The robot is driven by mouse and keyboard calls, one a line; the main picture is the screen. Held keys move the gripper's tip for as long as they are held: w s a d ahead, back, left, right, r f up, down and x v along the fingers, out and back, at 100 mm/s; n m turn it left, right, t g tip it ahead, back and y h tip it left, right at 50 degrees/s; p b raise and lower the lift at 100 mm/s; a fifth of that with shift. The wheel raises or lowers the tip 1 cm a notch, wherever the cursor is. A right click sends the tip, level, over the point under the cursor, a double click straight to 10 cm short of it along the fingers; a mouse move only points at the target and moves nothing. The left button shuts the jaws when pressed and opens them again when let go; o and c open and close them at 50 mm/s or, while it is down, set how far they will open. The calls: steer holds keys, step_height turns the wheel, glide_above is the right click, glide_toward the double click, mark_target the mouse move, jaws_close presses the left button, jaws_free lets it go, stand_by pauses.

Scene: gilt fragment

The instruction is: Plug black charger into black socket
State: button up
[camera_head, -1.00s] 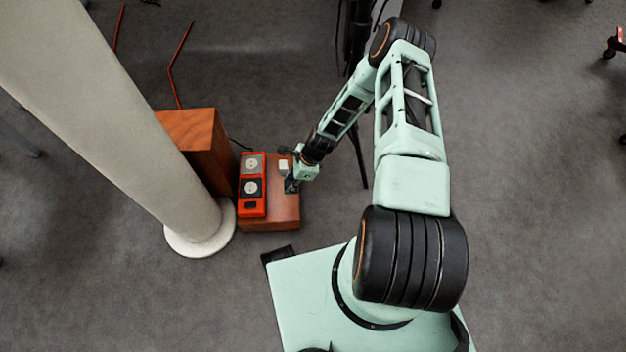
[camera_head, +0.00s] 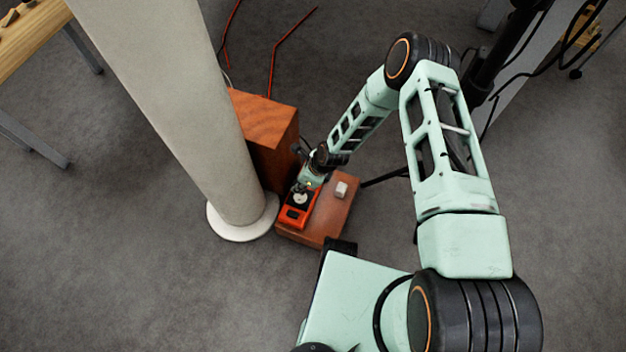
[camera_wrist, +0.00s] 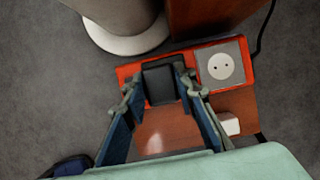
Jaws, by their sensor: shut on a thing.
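My gripper (camera_wrist: 161,84) is shut on the black charger (camera_wrist: 160,88), a dark block between its fingers in the wrist view. It hangs over the red socket unit (camera_head: 291,221). I cannot tell the exact gap beneath the charger.
A white charger (camera_head: 341,189) stands on the low wooden board (camera_head: 326,219), right of the unit; it also shows in the wrist view (camera_wrist: 229,124). A wooden box (camera_head: 268,128) and a thick pale pillar (camera_head: 185,110) stand close behind and left.

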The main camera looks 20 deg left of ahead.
steer(key=shift+a, duration=0.1)
stand_by(0.3)
steer(key=shift+f+b, duration=2.05)
steer(key=shift+f, duration=0.85)
steer(key=shift+f+b, duration=0.6)
steer(key=shift+b, duration=0.3)
steer(key=o, duration=1.1)
steer(key=shift+o, duration=0.2)
steer(key=v, duration=1.2)
